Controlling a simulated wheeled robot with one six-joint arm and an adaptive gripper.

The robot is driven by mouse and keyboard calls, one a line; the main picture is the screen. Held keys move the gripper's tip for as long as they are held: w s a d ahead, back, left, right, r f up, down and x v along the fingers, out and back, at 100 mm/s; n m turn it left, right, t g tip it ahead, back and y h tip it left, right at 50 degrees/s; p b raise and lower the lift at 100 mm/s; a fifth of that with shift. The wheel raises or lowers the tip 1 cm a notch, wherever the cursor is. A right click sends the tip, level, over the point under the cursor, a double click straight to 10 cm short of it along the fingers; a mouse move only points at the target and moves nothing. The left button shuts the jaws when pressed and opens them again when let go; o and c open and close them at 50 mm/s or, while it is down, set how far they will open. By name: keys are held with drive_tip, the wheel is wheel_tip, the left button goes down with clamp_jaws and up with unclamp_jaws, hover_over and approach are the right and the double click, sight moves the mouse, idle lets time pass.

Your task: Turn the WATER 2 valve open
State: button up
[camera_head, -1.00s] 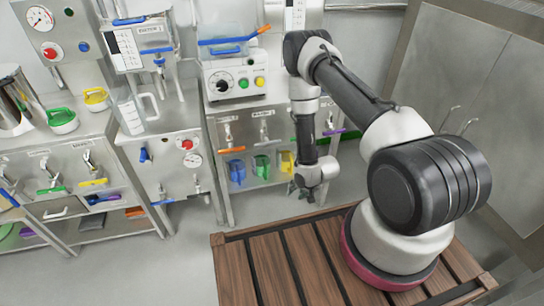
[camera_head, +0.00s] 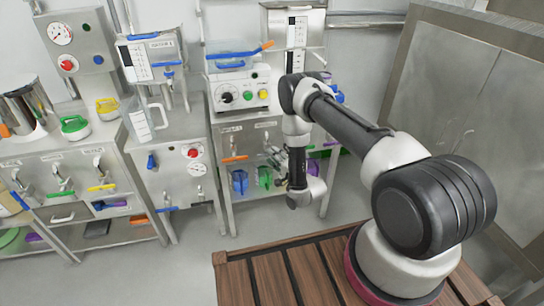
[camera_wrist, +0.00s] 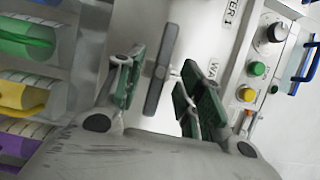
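In the wrist view, which is turned sideways, my gripper (camera_wrist: 165,85) is open, with a dark green-padded finger on each side of a grey bar-shaped handle (camera_wrist: 158,75). I see a gap between each finger and the bar. A label beginning "WA" (camera_wrist: 212,70) stands beside the handle, its rest hidden by a finger; a label ending "TER 1" (camera_wrist: 230,15) is above it in the picture. The handle appears to be the WATER 2 valve. In the head view my gripper (camera_head: 276,163) is at the valve panel, hiding that valve.
An orange-handled valve (camera_head: 234,158) is left of my gripper. A control box (camera_head: 239,92) with a knob and buttons sits on the bench. Open floor lies in front.

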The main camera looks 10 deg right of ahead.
drive_tip(key=shift+w+a, duration=0.25)
drive_tip(key=shift+w, duration=0.4)
clamp_jaws()
